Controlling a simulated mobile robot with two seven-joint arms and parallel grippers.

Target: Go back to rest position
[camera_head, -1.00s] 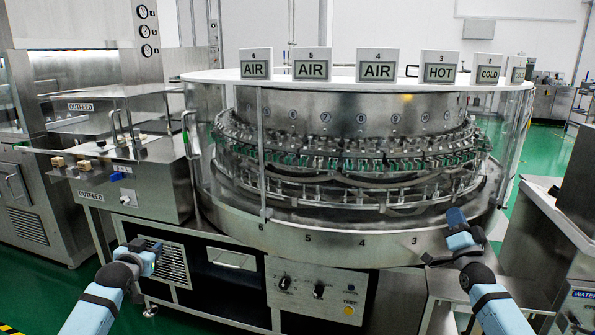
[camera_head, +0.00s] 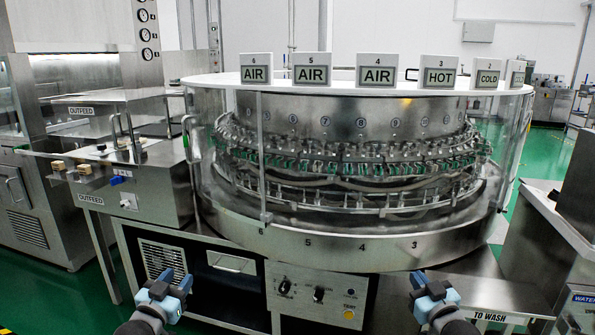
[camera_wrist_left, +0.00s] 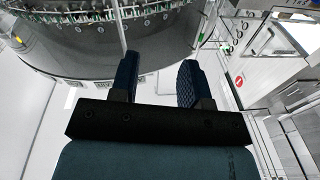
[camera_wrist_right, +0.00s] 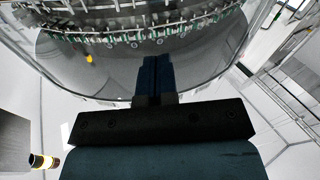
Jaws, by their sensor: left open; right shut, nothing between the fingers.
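My left gripper (camera_head: 172,281) is low in the head view, in front of the washer's grey vent panel. In the left wrist view its two dark fingers (camera_wrist_left: 158,82) stand apart with nothing between them. My right gripper (camera_head: 430,284) is low in the head view, in front of the washer's lower right side. In the right wrist view its fingers (camera_wrist_right: 155,76) are together and hold nothing. Both grippers are apart from the machine in the head view.
The round rotary washer (camera_head: 340,238) fills the middle, with a clear guard and AIR, HOT and COLD signs on top. An outfeed unit (camera_head: 150,185) stands at left. A "TO WASH" shelf (camera_head: 500,318) is at lower right, beside a steel cabinet (camera_head: 545,235). Green floor shows at lower left.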

